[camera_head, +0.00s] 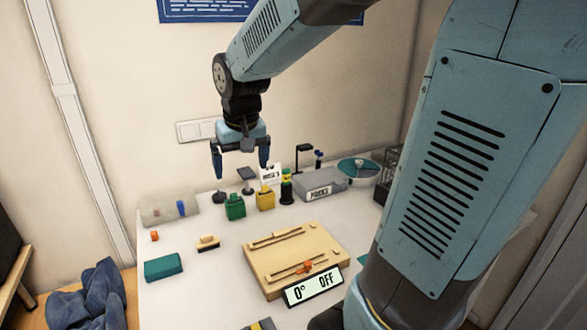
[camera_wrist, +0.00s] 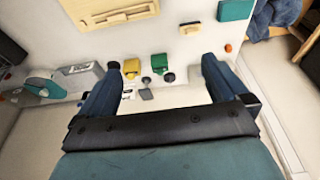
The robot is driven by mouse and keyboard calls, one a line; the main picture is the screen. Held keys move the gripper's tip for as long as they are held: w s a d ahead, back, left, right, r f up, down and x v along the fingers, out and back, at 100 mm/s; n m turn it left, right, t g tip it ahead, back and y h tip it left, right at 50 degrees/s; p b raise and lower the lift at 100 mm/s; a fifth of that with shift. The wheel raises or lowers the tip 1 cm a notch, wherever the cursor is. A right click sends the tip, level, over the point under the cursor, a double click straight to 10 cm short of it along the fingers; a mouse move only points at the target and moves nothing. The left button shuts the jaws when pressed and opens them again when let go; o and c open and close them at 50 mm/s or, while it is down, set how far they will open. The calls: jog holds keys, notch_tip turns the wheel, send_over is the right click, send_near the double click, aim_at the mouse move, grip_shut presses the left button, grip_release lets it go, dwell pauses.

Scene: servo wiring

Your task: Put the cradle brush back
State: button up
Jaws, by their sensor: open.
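A small brush (camera_head: 207,242), with a tan wooden body and a dark strip, lies on the white table left of the wooden board. It also shows small near the top of the wrist view (camera_wrist: 190,27). My gripper (camera_head: 240,157) is open and empty, high above the back of the table and well apart from the brush. Its two fingers stand wide apart in the wrist view (camera_wrist: 160,66). I cannot tell which thing is the brush's cradle.
The wooden board (camera_head: 285,250) with slots has a display reading "0° OFF" (camera_head: 313,288) in front. A teal block (camera_head: 163,266) and an orange cube (camera_head: 154,236) lie left. Green (camera_head: 235,208) and yellow (camera_head: 265,200) containers and a grey box (camera_head: 320,184) stand behind.

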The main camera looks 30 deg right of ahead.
jog(key=s+d+r+t, duration=0.1)
jog(key=s+d+r, duration=0.1)
jog(key=s, duration=0.6)
jog(key=s+d+r+t, duration=0.1)
jog(key=s+d+r, duration=0.1)
jog(key=s, duration=0.6)
jog(key=shift+d+r+t, duration=0.3)
jog(key=shift+d, duration=0.2)
